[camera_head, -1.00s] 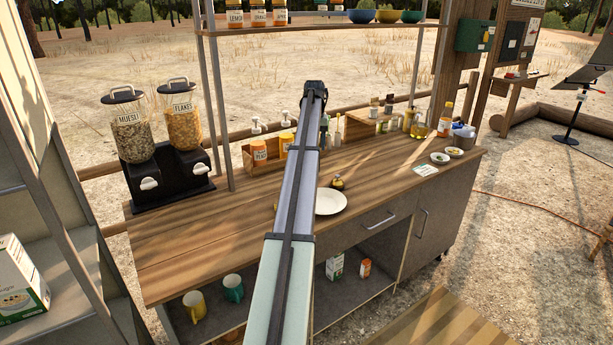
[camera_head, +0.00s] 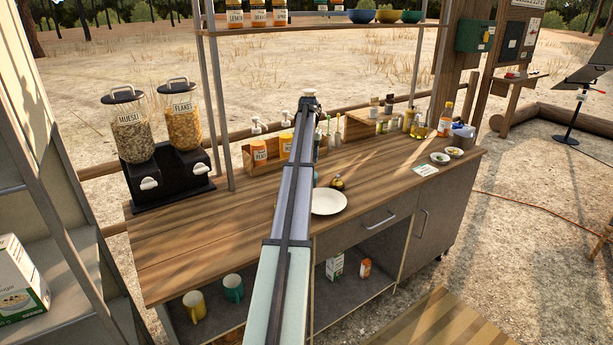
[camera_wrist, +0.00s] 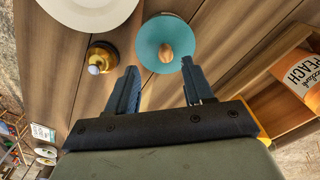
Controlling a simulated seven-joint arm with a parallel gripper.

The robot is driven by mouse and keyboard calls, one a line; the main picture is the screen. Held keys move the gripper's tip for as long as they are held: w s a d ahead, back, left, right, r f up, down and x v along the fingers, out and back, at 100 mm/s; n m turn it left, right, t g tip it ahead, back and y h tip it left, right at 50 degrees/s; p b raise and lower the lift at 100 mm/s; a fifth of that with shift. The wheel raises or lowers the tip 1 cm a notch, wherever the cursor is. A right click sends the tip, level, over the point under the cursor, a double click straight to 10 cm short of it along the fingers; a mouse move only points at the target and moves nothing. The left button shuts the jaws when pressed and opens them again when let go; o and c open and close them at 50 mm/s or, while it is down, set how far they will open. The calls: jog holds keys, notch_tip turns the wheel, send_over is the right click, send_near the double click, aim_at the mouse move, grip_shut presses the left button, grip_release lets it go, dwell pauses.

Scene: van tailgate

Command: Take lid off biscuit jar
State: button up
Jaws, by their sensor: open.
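The biscuit jar's lid (camera_wrist: 152,35) seems to be the round teal disc with a tan knob (camera_wrist: 167,52) in the wrist view, seen from above. The jar's body is hidden beneath it. My gripper (camera_wrist: 160,66) is open and empty, its two dark blue fingers apart and pointing toward the lid, with the knob just beyond the gap between the fingertips. Whether a finger touches the lid, I cannot tell. In the head view my arm covers the jar, and the fingers do not show clearly.
A white plate (camera_head: 328,201) lies on the wooden counter (camera_head: 225,222), with a small yellow-and-dark bottle (camera_head: 337,183) beside it. The wrist view also shows this bottle (camera_wrist: 101,58) left of the lid.

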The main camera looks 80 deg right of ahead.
jog(key=shift+w+d+f, duration=0.1)
jog(key=shift+w+f, duration=0.1)
jog(key=shift+f, duration=1.2)
jog(key=shift+w+f, duration=0.2)
jog(key=shift+f, duration=1.15)
jog(key=shift+c, duration=0.3)
grip_shut()
